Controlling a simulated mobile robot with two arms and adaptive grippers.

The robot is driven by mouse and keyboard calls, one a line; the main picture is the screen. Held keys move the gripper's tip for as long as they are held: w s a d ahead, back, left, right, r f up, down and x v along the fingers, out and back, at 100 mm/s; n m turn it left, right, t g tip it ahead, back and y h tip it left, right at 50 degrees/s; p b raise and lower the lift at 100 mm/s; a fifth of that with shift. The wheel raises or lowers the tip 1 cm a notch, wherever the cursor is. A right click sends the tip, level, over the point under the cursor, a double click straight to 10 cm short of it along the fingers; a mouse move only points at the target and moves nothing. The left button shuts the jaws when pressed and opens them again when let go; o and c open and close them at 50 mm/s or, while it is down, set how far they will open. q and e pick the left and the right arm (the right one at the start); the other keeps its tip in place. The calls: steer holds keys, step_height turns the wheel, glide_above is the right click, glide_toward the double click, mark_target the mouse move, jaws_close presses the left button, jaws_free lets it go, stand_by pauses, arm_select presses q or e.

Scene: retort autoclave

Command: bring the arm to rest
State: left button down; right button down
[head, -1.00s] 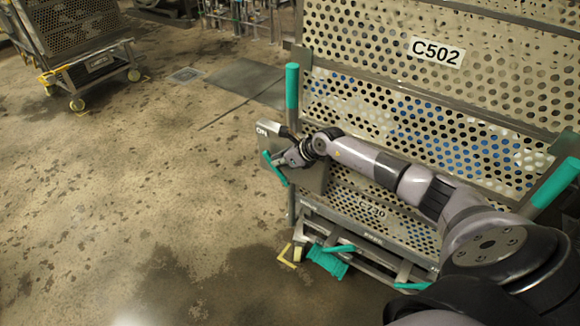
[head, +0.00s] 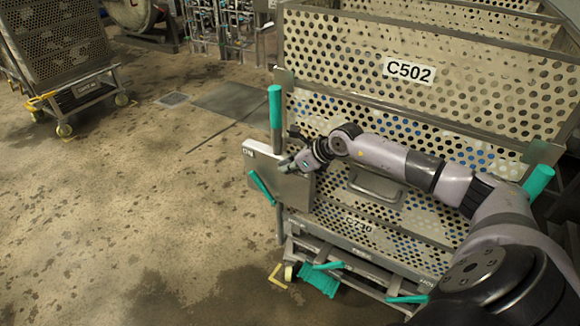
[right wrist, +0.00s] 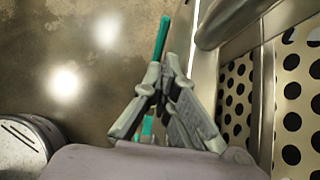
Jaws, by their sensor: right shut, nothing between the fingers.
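My right gripper (head: 287,165) is shut and empty. In the head view it shows in front of the grey box on the perforated cart's left post, just above and right of the teal lever (head: 262,187). In the right wrist view its fingertips (right wrist: 171,66) come together, with a teal bar (right wrist: 160,40) beyond them. I cannot tell the gap between the fingers and the box. My right arm reaches in from the lower right across the cart's front. My left gripper is not in view.
The perforated cart (head: 345,88) labelled C502 fills the right side, with teal push handles (head: 275,108) (head: 538,181) and a teal pedal (head: 318,281) low down. Another perforated cart (head: 55,50) stands at the upper left. The wet concrete floor (head: 130,210) on the left is clear.

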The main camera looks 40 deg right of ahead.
steer(key=s+a+f+m+t+y, duration=0.2)
steer(key=a+f+m, duration=0.3)
steer(key=f+m, duration=0.65)
steer(key=s+f+m+h, duration=0.2)
steer(key=s+f+m, duration=0.45)
steer(key=f, duration=0.45)
steer(key=s+f+m+h, duration=0.2)
steer(key=s+f+m, duration=0.3)
steer(key=f+m, duration=0.45)
steer(key=s+a+f+m+g+h, duration=0.1)
steer(key=s+a+f+m+g, duration=0.15)
steer(key=s+f, duration=0.65)
steer(key=s+a+f+m+g+h, duration=0.1)
steer(key=s+a+f+m+g, duration=0.15)
steer(key=s+f, duration=0.7)
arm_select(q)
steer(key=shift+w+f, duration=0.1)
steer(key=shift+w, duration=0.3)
arm_select(e)
steer(key=s+a+f+m+g, duration=0.1)
steer(key=s+a+m+g, duration=0.1)
steer(key=s, duration=0.8)
steer(key=s+a+f+m+g, duration=0.1)
steer(key=s+a, duration=0.4)
steer(key=s, duration=0.5)
steer(key=m+g, duration=0.1)
steer(key=m, duration=0.1)
steer(key=shift+m, duration=0.35)
